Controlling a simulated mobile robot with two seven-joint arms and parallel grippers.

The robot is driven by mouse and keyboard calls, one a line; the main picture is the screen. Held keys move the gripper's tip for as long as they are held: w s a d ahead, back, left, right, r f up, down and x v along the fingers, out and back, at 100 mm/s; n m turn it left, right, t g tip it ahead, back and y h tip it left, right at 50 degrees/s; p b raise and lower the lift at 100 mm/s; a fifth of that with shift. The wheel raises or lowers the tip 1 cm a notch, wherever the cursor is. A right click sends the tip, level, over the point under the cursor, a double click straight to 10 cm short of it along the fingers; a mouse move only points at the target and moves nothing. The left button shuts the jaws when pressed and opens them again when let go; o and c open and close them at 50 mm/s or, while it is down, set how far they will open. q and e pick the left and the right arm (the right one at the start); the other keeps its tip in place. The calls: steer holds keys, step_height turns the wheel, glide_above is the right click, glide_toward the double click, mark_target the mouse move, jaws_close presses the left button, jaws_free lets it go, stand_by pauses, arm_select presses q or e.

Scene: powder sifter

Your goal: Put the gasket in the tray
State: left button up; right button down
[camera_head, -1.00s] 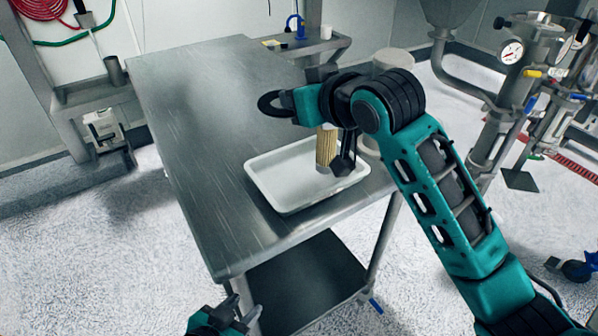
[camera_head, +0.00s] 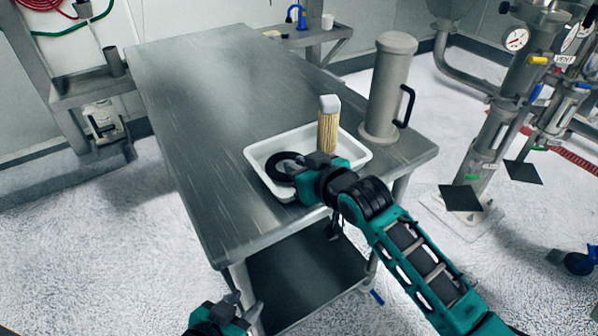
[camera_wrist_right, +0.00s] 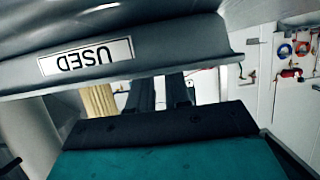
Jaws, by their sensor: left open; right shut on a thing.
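The gasket (camera_head: 270,164), a black ring, is over the left part of the white tray (camera_head: 357,165) on the steel table. My right gripper (camera_head: 298,167) is shut on its right side. I cannot tell whether the ring touches the tray's floor. In the right wrist view the tray's wall (camera_wrist_right: 180,62) carries an upside-down label reading "USED". My right gripper's dark fingers (camera_wrist_right: 162,93) meet its edge, which hides their tips; the gasket cannot be made out there. My left gripper (camera_head: 232,303) is open and empty, low at the bottom left, off the table's near end.
A bristled brush (camera_head: 327,128) with a pale top stands upright in the tray's back right. A tall grey cylinder (camera_head: 391,85) with a black handle stands on the table behind it. The table's left and far surface (camera_head: 195,80) is clear.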

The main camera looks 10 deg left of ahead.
steer(key=shift+f, duration=0.5)
steer(key=shift+f, duration=0.1)
steer(key=c, duration=1.1)
jaws_free()
steer(key=shift+s+d+r, duration=0.35)
steer(key=p+v, duration=0.1)
steer(key=v, duration=0.9)
steer(key=shift+s+d+r+p, duration=0.15)
steer(key=shift+s+d+p, duration=0.1)
steer(key=shift+p, duration=0.05)
